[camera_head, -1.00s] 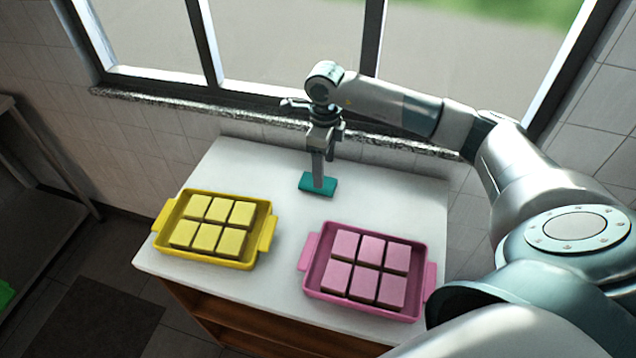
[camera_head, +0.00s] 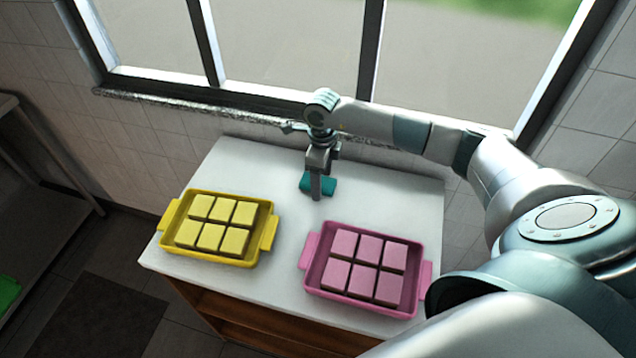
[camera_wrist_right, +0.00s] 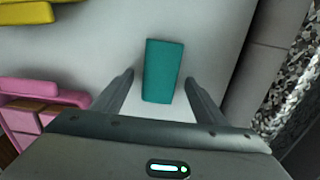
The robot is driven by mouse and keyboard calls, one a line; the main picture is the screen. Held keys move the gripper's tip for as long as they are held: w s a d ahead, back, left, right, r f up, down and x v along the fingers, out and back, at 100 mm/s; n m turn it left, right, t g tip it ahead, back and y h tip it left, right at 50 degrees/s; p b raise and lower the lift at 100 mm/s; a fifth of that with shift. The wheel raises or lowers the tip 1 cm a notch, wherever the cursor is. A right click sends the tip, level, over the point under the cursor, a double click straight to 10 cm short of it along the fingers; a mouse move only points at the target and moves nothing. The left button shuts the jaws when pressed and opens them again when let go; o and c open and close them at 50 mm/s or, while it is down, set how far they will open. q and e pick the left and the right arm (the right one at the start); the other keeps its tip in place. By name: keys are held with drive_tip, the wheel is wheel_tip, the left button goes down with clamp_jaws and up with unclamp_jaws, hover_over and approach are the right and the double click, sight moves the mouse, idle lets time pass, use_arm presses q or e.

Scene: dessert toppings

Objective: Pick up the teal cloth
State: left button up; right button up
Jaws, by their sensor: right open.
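The teal cloth (camera_head: 328,185) is a small folded rectangle lying flat on the white counter, behind the two trays. In the head view my right gripper (camera_head: 316,192) points down over it and hides part of it. In the right wrist view the teal cloth (camera_wrist_right: 163,71) shows whole, its near end between the two spread fingertips. That gripper (camera_wrist_right: 160,80) is open, with a gap on both sides of the cloth. I cannot tell the height of the fingertips above the counter. My left gripper is not in view.
A yellow tray (camera_head: 264,231) with several yellow cake squares stands at the counter's front left. A pink tray (camera_head: 312,246) with several pink squares stands at the front right. The window wall with a stone sill (camera_head: 215,112) is behind. The counter between trays and cloth is clear.

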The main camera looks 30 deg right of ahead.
sight(323, 183)
drive_tip(key=c, duration=1.1)
drive_tip(key=shift+c, duration=0.2)
drive_tip(key=shift+r, duration=0.1)
drive_tip(key=shift+w+r+b, duration=0.1)
drive_tip(key=shift+r+b, duration=0.3)
drive_tip(key=r+b, duration=0.2)
drive_tip(key=r, duration=0.1)
drive_tip(key=shift+s+d+r, duration=0.1)
drive_tip(key=shift+s, duration=0.25)
drive_tip(key=s+d+r+b, duration=0.2)
drive_tip(key=s+r+b, duration=0.2)
drive_tip(key=s+r, duration=0.3)
drive_tip(key=s, duration=0.3)
drive_tip(key=shift+s+d, duration=0.3)
drive_tip(key=shift+s, duration=0.1)
